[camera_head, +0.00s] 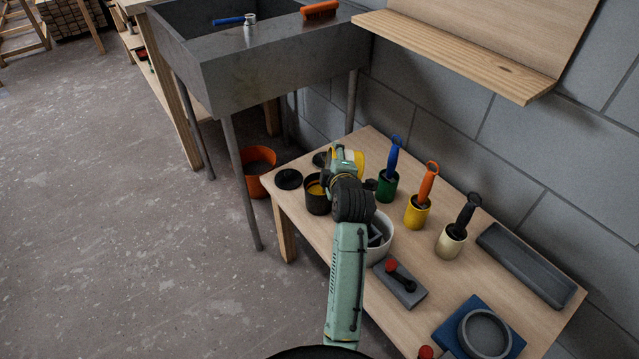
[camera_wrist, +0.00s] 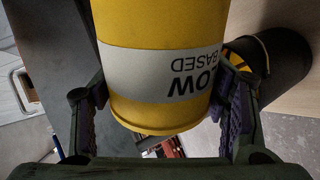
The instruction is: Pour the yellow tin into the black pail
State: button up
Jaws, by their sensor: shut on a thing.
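The yellow tin (camera_wrist: 160,115), with a pale label band, is held between the two fingers of my gripper (camera_wrist: 160,98) in the wrist view. In the head view the tin (camera_head: 359,157) shows partly behind my gripper (camera_head: 346,163), tipped over and raised beside the black pail. The black pail (camera_head: 318,203) stands on the wooden table, left of my gripper. Yellow shows inside it. The pail (camera_wrist: 282,52) also appears right of the tin in the wrist view, with yellow inside. The tin's mouth is hidden.
Green (camera_head: 387,188), yellow (camera_head: 416,213) and cream (camera_head: 451,243) pots with brushes stand right of my gripper. A white bowl (camera_head: 386,247) is close behind my wrist. A black disc (camera_head: 288,179) lies left of the pail. A grey tray (camera_head: 527,265) is at the right.

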jog(key=shift+a+r+n+h, duration=0.35)
jog(key=shift+a+n+h, duration=0.35)
jog(key=shift+n, duration=0.2)
dwell(1.7)
